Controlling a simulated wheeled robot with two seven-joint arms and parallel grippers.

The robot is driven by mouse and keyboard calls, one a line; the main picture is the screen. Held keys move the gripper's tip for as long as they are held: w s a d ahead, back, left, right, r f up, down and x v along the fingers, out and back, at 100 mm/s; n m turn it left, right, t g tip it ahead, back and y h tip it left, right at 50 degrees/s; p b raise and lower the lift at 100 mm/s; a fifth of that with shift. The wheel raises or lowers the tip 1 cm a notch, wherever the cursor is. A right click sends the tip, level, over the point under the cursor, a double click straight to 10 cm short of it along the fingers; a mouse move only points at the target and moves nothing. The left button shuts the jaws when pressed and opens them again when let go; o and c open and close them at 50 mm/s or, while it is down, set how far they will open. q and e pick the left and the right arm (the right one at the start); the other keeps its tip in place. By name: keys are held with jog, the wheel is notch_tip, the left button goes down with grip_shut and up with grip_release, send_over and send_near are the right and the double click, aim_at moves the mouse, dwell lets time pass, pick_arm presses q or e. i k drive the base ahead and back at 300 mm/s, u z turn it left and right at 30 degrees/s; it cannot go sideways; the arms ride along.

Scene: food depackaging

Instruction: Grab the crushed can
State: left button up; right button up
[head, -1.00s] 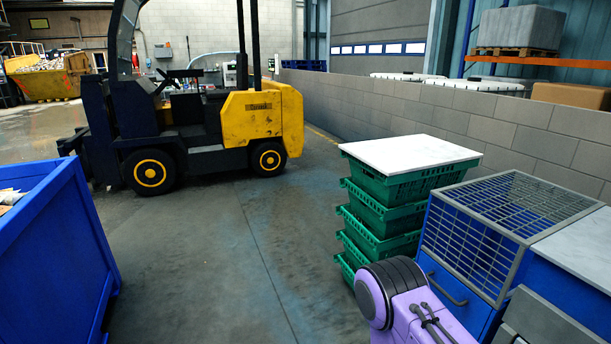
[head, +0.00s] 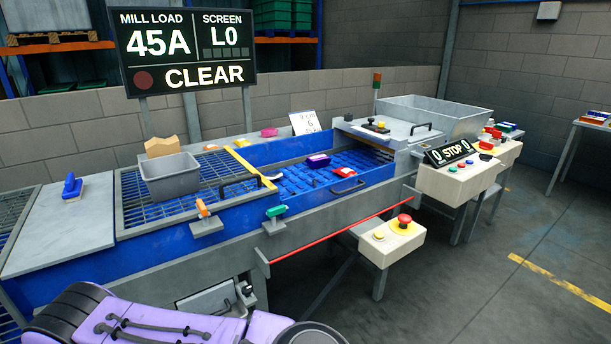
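I cannot pick out a crushed can for certain. On the blue slatted bed (head: 300,182) of the machine lie a small red and white item (head: 344,172) and a purple item (head: 318,160). Both are too small to name surely. A pink item (head: 268,132) sits at the machine's back edge. A purple link of my own arm shows at the bottom left, in front of the machine. Neither gripper is in view.
A grey tub (head: 170,178) holding something brown stands on the mesh grate (head: 135,208). A blue-handled tool (head: 72,187) lies on the left cover. Floor at right is clear.

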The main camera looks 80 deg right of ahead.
aim_at(277, 174)
jog(key=z, duration=2.6)
